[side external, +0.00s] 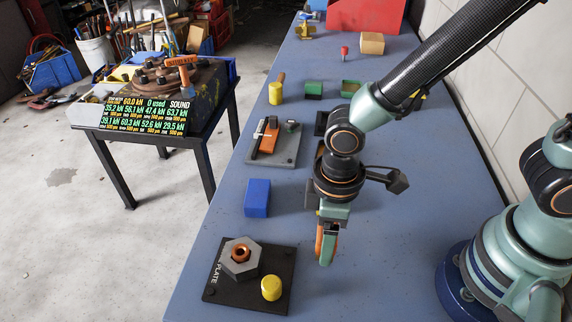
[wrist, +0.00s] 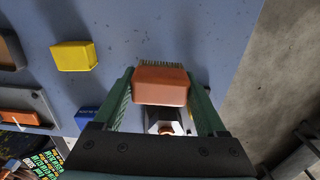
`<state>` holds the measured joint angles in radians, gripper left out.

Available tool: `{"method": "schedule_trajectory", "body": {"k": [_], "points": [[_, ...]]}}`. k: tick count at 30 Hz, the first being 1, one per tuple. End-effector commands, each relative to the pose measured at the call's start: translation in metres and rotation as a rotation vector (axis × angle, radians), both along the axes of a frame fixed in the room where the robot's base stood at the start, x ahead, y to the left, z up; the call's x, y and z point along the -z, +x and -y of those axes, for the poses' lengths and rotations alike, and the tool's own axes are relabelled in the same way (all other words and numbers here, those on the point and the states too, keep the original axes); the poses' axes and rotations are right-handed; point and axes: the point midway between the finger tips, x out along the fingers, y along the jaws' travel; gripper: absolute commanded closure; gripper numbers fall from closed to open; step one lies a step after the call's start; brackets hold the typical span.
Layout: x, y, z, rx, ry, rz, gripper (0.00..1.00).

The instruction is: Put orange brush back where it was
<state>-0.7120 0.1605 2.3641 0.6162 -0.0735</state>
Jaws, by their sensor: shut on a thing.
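An orange brush (wrist: 161,84) with short bristles along its far edge is between my gripper's two green fingers in the wrist view. My gripper (side external: 326,250) is shut on it. In the side external view the gripper points down over the blue bench, right of the blue block, and only a strip of the orange brush (side external: 319,240) shows beside the fingers. Whether the brush touches the bench cannot be told. Small dark and green bins (side external: 313,89) stand farther back; my arm hides part of them.
A blue block (side external: 257,197) stands left of my gripper. A black plate (side external: 222,286) in front bears a grey hex nut (side external: 240,258) and a yellow cylinder (side external: 271,288). A grey plate (side external: 288,158) farther back holds an orange piece.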

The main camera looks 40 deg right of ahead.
Motion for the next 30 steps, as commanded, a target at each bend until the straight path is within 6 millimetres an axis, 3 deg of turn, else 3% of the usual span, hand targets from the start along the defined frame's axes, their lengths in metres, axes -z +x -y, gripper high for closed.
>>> {"method": "schedule_trajectory", "body": {"k": [9, 15, 30], "points": [[0.034, -0.001, 0.001, 0.000, -0.003, -0.003, 1.00], [0.047, 0.000, 0.000, 0.000, -0.001, -0.001, 1.00], [0.051, 0.000, 0.000, 0.000, 0.000, 0.000, 1.00]]}}
